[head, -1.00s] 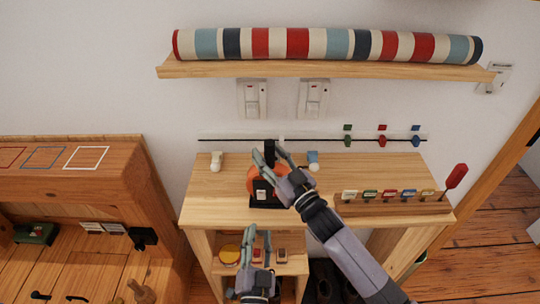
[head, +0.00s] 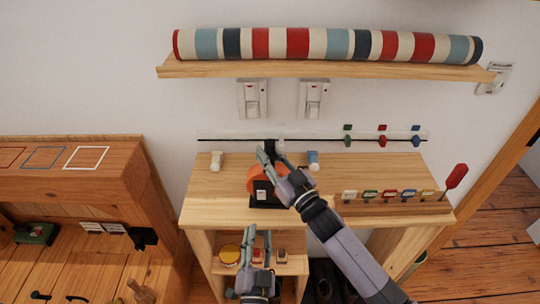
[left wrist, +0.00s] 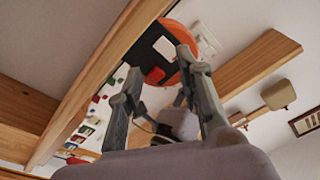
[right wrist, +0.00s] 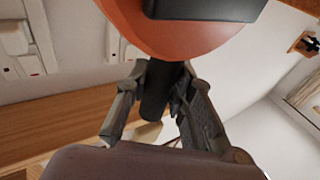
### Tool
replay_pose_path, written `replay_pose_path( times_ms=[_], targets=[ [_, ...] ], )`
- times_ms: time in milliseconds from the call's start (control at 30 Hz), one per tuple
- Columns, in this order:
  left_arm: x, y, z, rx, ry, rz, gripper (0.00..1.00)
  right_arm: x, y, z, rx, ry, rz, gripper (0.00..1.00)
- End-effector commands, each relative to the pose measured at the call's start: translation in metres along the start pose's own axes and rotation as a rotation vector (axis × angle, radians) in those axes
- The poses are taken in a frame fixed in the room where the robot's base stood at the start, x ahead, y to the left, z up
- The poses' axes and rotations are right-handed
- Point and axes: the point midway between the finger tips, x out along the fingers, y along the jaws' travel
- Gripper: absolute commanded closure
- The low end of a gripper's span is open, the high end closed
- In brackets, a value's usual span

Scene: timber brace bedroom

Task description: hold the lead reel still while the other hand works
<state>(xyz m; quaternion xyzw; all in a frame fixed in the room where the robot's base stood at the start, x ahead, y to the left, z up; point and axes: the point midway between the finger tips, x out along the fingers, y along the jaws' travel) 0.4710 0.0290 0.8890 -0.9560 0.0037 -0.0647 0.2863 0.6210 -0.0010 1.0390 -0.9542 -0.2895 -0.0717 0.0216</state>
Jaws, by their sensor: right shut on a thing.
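The lead reel is an orange disc (head: 252,180) on a black base (head: 267,201), standing on the wooden table top. My right gripper (head: 270,157) reaches it from the front right and is shut on its upright black handle (right wrist: 155,92). In the right wrist view the handle sits between the two fingers, with the orange disc (right wrist: 180,35) above them. The arm and fingers hide part of the disc in the head view. My left gripper (head: 259,240) is open and empty, in front of the table and below the reel. The reel's red switch (left wrist: 154,76) shows in the left wrist view.
A white piece (head: 216,160) and a blue piece (head: 313,158) stand on the table top (head: 220,205). A rack of coloured tags (head: 385,195) is at the right. A rail with coloured markers (head: 382,135) runs behind. A shelf (head: 320,69) holds a striped roll above.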

Motion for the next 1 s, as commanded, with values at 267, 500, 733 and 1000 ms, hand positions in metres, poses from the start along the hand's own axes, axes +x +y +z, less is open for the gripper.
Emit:
replay_pose_path(
  times_ms=[267, 500, 733, 1000],
  targets=[
    [0.0, 0.0, 0.0, -0.005, 0.0, 0.0, 0.72, 0.0, 0.0, 0.0, 0.001, -0.001, 0.0, 1.0],
    [-0.006, -0.001, -0.002, -0.232, 0.0, 0.0, 0.88, 0.0, 0.0, 0.0, 0.001, -0.001, 0.0, 1.0],
    [-0.018, -0.004, -0.006, -0.726, 0.001, 0.0, 1.0, 0.0, 0.0, 0.0, 0.001, -0.001, 0.001, 1.0],
    [-0.032, -0.007, -0.012, -1.331, 0.001, 0.001, 1.0, 0.0, 0.0, 0.0, 0.001, -0.001, 0.001, 1.0]
  ],
)
